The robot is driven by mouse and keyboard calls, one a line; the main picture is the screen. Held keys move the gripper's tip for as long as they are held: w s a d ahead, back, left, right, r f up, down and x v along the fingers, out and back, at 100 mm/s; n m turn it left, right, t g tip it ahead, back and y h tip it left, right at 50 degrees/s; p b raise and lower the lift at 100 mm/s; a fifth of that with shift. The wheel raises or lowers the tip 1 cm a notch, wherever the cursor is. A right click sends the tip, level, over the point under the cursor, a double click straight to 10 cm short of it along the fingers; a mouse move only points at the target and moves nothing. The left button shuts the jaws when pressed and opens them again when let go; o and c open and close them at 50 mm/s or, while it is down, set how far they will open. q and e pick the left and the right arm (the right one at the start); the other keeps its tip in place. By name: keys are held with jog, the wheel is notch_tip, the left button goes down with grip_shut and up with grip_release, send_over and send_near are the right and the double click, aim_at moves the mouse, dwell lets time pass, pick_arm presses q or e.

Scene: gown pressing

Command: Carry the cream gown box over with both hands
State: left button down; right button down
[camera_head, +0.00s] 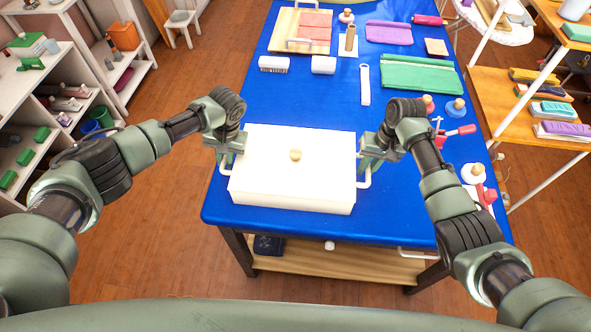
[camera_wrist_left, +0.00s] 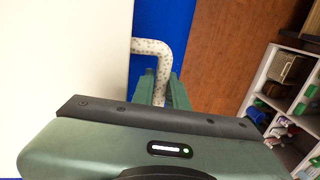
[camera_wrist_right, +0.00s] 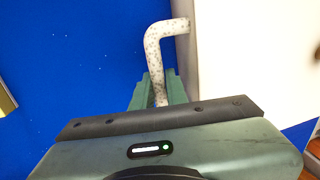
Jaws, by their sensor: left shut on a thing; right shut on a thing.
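The cream gown box (camera_head: 295,180) is at the near end of the blue table, with a round wooden knob (camera_head: 295,155) on its lid. It has a pale handle on each side. My left gripper (camera_head: 228,160) is shut on the left handle, whose speckled bar (camera_wrist_left: 152,50) shows in the left wrist view. My right gripper (camera_head: 366,162) is shut on the right handle; its speckled bar (camera_wrist_right: 160,45) shows in the right wrist view. The box looks level. I cannot tell whether its underside touches the table.
The blue table (camera_head: 285,105) is clear just beyond the box. Further back are a white brush (camera_head: 273,64), a white block (camera_head: 323,65), a board with pink cloth (camera_head: 313,25) and a green folded cloth (camera_head: 420,74). Red and white tools (camera_head: 472,172) line the right edge.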

pick_arm(q)
jog(key=shift+w+r, duration=0.1)
jog(key=shift+r, duration=0.05)
pick_arm(e)
jog(key=shift+r, duration=0.15)
